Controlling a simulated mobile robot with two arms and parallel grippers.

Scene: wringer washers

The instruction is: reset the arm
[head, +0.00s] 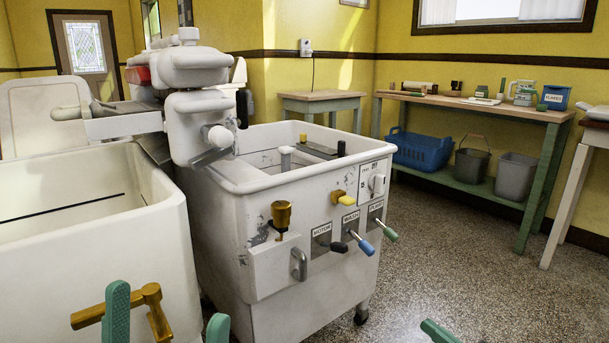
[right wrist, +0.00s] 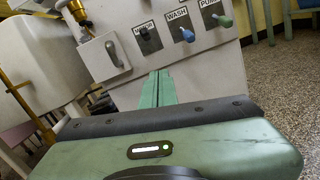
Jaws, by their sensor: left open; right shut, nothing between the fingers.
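The white wringer washer (head: 230,220) stands in the middle of the head view, its wringer head (head: 195,115) above the tub. Its front has a black MOTOR lever (head: 338,246), a blue WASH lever (head: 364,246) and a green-tipped lever (head: 390,235), labelled PUMP in the right wrist view (right wrist: 225,20). My left gripper (head: 167,315) is open at the bottom left; a brass T-shaped handle (head: 150,293) shows between its green fingers, contact unclear. My right gripper (head: 439,332) barely shows at the bottom edge. In the right wrist view its fingers (right wrist: 157,88) are shut and empty, below the washer's panel.
A white rinse tub (head: 90,225) stands left of the washer. A green-legged bench (head: 480,110) along the back wall holds a blue basket (head: 420,150), buckets and small items. The speckled floor (head: 470,260) at right is clear.

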